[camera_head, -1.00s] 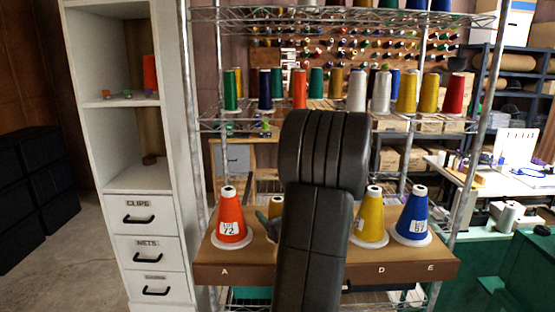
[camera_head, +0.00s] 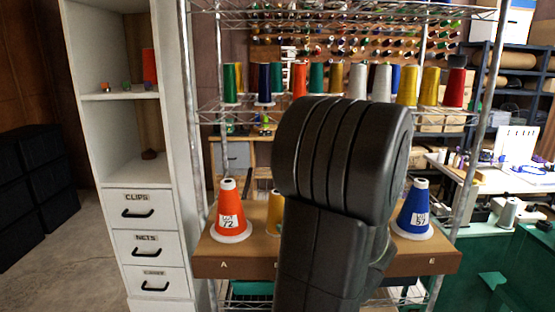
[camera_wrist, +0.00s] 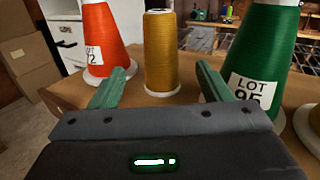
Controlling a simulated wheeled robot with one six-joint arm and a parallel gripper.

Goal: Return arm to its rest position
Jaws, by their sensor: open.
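My gripper (camera_wrist: 160,85) shows in the wrist view with its two green fingers spread apart and nothing between them. A gold cone of thread (camera_wrist: 162,52) stands upright beyond the gap between the fingers, apart from them. An orange cone (camera_wrist: 104,42) labelled LOT 72 is on the left and a green cone (camera_wrist: 262,45) labelled LOT 95 is on the right. In the head view my black arm stands in the middle and hides my gripper, the green cone and part of the gold cone (camera_head: 273,212). The orange cone (camera_head: 230,210) and a blue cone (camera_head: 414,208) flank the arm.
The cones stand on a brown lettered board (camera_head: 232,262) on a wire rack. A shelf of several thread cones (camera_head: 407,86) is above and behind it. A white cabinet (camera_head: 150,205) with drawers is close on the left. A white worktable (camera_head: 505,177) is at right.

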